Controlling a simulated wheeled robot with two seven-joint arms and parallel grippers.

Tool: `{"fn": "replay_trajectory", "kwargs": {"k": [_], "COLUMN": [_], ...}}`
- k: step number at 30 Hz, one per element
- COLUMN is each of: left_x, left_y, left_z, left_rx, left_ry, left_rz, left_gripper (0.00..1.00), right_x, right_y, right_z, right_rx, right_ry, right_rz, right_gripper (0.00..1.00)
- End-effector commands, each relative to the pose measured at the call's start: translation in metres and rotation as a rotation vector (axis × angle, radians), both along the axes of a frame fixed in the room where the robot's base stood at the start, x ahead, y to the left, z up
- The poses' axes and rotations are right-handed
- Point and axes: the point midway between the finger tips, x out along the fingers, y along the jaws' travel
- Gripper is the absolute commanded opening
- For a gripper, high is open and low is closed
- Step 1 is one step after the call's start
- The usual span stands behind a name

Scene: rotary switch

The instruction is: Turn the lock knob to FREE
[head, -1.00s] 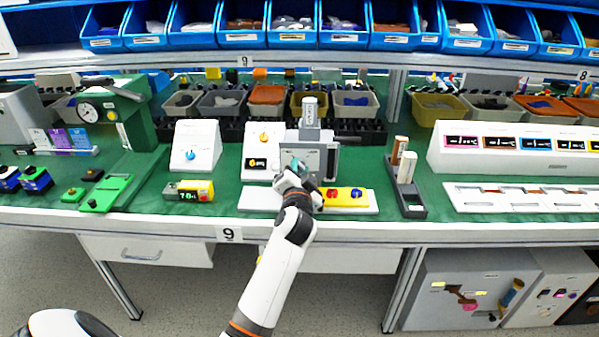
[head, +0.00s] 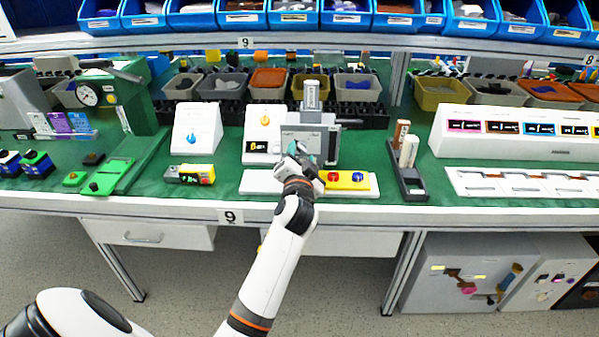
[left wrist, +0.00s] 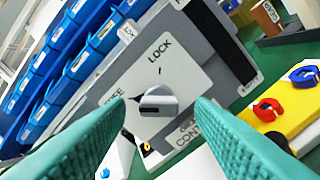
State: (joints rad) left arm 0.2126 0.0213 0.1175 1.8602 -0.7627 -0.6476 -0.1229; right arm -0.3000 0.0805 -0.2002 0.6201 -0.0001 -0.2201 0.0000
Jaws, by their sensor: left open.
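The lock knob (left wrist: 157,101) is a round grey knob with a raised ridge on the tilted grey panel (left wrist: 190,75) of a box. The word LOCK stands above it, and FREE, partly covered, stands to its left. The ridge lies roughly left to right in the left wrist view; I cannot tell for sure which label it points at. My left gripper (left wrist: 160,110) is open, with one teal finger on each side of the knob. I cannot tell whether they touch it. In the head view my left gripper (head: 303,155) is at the front of the grey box (head: 328,146), hiding the knob.
White panels with a blue knob (head: 191,139) and an orange knob (head: 265,119) stand to the left. A dark holder (head: 409,183) stands to the right. Blue bins line the back.

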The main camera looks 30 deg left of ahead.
Motion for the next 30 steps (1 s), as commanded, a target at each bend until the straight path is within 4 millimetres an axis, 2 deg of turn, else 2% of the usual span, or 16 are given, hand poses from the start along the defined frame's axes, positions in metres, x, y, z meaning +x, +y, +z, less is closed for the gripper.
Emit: {"fn": "replay_trajectory", "kwargs": {"k": [9, 15, 20, 30], "left_x": [-0.058, -0.082, -0.088, -0.088], "left_y": [-0.036, -0.05, -0.054, -0.054], "left_z": [-0.003, -0.002, -0.001, -0.001], "left_rx": [-0.005, -0.003, -0.001, -0.001], "left_ry": [0.002, 0.003, 0.002, 0.002], "left_rz": [0.0, 0.0, 0.001, 0.001], "left_gripper": [0.49, 0.49, 0.49, 0.49], "right_x": [0.0, 0.0, 0.0, 0.0], "right_y": [0.0, 0.0, 0.0, 0.0], "right_z": [-0.008, -0.01, -0.011, -0.011], "right_rx": [0.0, 0.0, 0.0, 0.0], "right_ry": [0.0, 0.0, 0.0, 0.0], "right_rz": [0.0, 0.0, 0.0, 0.0], "right_gripper": [0.36, 0.36, 0.36, 0.36]}}
